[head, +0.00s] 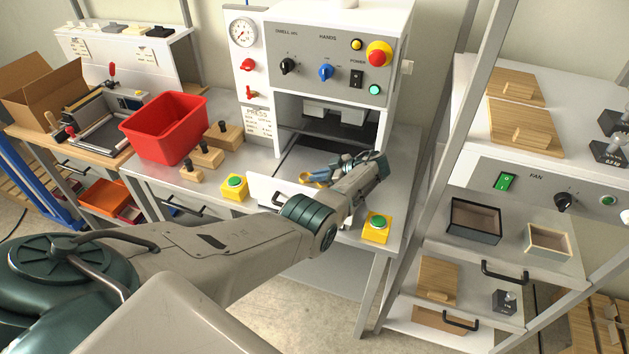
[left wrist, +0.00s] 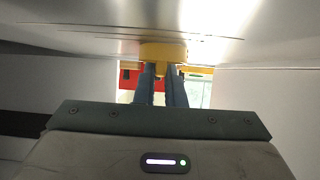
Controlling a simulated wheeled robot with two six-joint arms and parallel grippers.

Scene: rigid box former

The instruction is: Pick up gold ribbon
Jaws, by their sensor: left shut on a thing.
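The gold ribbon (head: 317,178) shows as a small gold piece at the front of the press opening in the head view. My left gripper (head: 322,174) reaches in there from the right, its blue-grey fingers at the gold piece. In the left wrist view the two fingers are close together, with the yellow-gold piece (left wrist: 163,50) at their tips, so the gripper is shut on it. My own arm and wrist hide part of the area around the ribbon in the head view. My right gripper is not in view.
The press (head: 325,65) rises close behind the gripper. Yellow button boxes stand on the left (head: 234,187) and right (head: 377,228) of the bench front. A red bin (head: 165,126) stands at left. A shelf unit with wooden boards (head: 517,124) stands at right.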

